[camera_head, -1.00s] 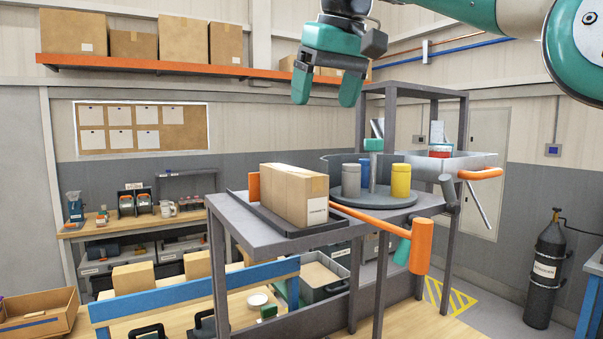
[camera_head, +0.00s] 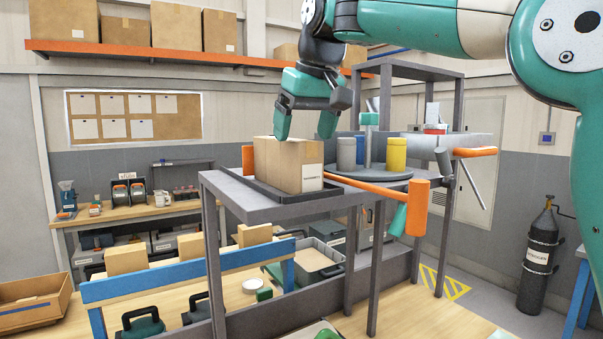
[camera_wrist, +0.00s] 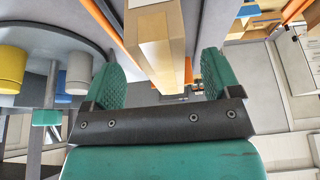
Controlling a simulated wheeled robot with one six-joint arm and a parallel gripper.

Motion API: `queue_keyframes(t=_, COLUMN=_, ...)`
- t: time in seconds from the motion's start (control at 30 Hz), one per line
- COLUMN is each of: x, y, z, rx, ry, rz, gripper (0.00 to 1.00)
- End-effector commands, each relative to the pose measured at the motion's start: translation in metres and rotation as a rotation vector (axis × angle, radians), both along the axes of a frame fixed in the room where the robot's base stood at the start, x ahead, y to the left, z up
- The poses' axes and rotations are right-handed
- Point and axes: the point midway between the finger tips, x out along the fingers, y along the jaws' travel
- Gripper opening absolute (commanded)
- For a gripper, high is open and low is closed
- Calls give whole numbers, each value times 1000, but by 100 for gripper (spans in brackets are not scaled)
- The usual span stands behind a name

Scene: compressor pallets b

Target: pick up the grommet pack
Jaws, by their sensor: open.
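The grommet pack (camera_head: 290,166), a tan cardboard box with a white label too small to read, stands upright in a dark shallow tray (camera_head: 250,187) on the grey stand. My gripper (camera_head: 305,128) hangs right above the box, green fingers pointing down and apart, with nothing held. One fingertip is at about the height of the box's top edge; whether it touches cannot be told. In the wrist view the box (camera_wrist: 154,45) shows between the two open fingers (camera_wrist: 160,82), farther out than the fingertips.
A round turntable (camera_head: 375,174) with a grey canister (camera_head: 346,154) and a yellow one (camera_head: 396,155) stands close to the right of the box. An orange bar (camera_head: 375,192) crosses the stand's front. The grey shelf frame (camera_head: 415,70) rises behind.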

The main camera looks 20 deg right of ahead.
Motion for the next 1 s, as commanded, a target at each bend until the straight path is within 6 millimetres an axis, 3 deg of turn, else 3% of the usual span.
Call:
queue_keyframes(t=0.3, x=15, y=3, z=-37, rx=-1, ry=4, rz=0, gripper=83)
queue_keyframes(t=0.57, x=17, y=4, z=-44, rx=0, ry=1, rz=0, gripper=83)
queue_keyframes(t=0.6, x=17, y=4, z=-44, rx=0, ry=1, rz=0, gripper=81)
queue_keyframes(t=0.83, x=17, y=4, z=-44, rx=-1, ry=1, rz=1, gripper=28)
queue_keyframes(t=1.0, x=17, y=4, z=-43, rx=0, ry=0, rz=1, gripper=26)
